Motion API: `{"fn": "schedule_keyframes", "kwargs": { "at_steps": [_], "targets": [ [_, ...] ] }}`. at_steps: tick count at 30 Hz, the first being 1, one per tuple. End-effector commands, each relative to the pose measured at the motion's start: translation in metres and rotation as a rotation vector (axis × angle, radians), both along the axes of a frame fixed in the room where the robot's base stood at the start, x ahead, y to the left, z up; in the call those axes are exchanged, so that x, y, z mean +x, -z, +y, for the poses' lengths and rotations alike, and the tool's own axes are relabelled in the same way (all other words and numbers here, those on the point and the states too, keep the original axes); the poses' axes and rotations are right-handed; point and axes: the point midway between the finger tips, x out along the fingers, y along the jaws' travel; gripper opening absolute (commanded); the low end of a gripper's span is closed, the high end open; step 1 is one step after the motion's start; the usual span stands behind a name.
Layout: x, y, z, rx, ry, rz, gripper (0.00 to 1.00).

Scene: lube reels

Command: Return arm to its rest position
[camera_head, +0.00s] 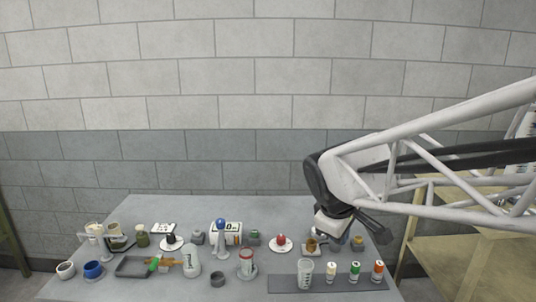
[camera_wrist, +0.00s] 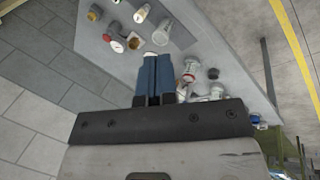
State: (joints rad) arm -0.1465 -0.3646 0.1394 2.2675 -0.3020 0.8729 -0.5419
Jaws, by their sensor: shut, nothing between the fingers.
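My gripper (camera_wrist: 153,75) shows in the wrist view with its two blue fingers pressed together and nothing between them. In the head view my arm comes in from the right, and its wrist end hangs above the right part of the grey table (camera_head: 130,213). The fingertips are hard to make out there. The table also shows in the wrist view, tilted, with its items beyond and to either side of the fingers.
Bottles, cups and reels crowd the table's front half, including a white bottle (camera_head: 191,262), a blue cup (camera_head: 93,270) and a red-topped reel (camera_head: 281,242). Small capped bottles (camera_head: 354,271) stand on a dark mat at right. A wooden shelf (camera_head: 445,258) stands right. The table's back strip is clear.

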Motion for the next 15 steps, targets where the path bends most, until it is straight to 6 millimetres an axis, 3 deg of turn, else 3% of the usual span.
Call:
{"fn": "schedule_keyframes", "kwargs": {
  "at_steps": [3,15],
  "targets": [
    [-0.034,0.002,-0.012,0.068,0.143,-0.014,0.0],
    [-0.135,0.02,-0.031,0.29,0.612,-0.043,0.0]
  ]
}}
